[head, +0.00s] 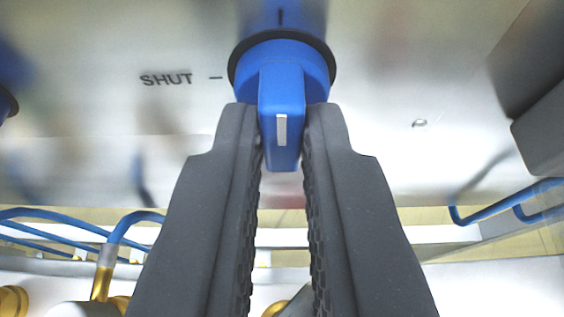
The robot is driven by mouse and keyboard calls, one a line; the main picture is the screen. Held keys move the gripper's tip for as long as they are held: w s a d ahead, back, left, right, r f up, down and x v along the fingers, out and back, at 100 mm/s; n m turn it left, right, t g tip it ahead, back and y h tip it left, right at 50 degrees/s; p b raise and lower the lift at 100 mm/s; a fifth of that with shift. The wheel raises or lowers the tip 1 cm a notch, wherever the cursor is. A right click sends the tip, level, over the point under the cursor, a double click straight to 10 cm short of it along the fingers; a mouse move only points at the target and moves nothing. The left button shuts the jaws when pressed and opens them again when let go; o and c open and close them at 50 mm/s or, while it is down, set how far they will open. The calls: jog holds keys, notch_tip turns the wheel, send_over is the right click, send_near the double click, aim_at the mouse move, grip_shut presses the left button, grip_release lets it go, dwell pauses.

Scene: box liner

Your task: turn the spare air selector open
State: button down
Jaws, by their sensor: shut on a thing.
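The blue selector knob (281,85) sits on a shiny metal panel (400,60), on a round blue base with a black ring. Its grip bar stands vertical in the picture, with a white pointer line on its front face. The label SHUT (166,79) with a short dash is to the left of the knob. A dark mark shows above it at the top edge; any label there is out of view. My gripper (283,140) reaches up from below, its two dark fingers shut on the knob's grip bar, one on each side.
Part of another blue knob (6,90) shows at the left edge. A dark grey block (542,125) stands at the right edge. Blue hoses (75,222) with brass fittings (102,283) run at the lower left, and another blue hose (500,203) at the lower right.

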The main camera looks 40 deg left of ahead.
jog(key=shift+s+a+f, duration=0.1)
jog(key=shift+f, duration=0.1)
jog(key=c, duration=1.5)
grip_release()
jog(key=shift+r, duration=0.1)
jog(key=b+v, duration=0.4)
jog(key=v, duration=0.9)
jog(key=shift+s+d, duration=0.15)
jog(key=shift+d, duration=0.2)
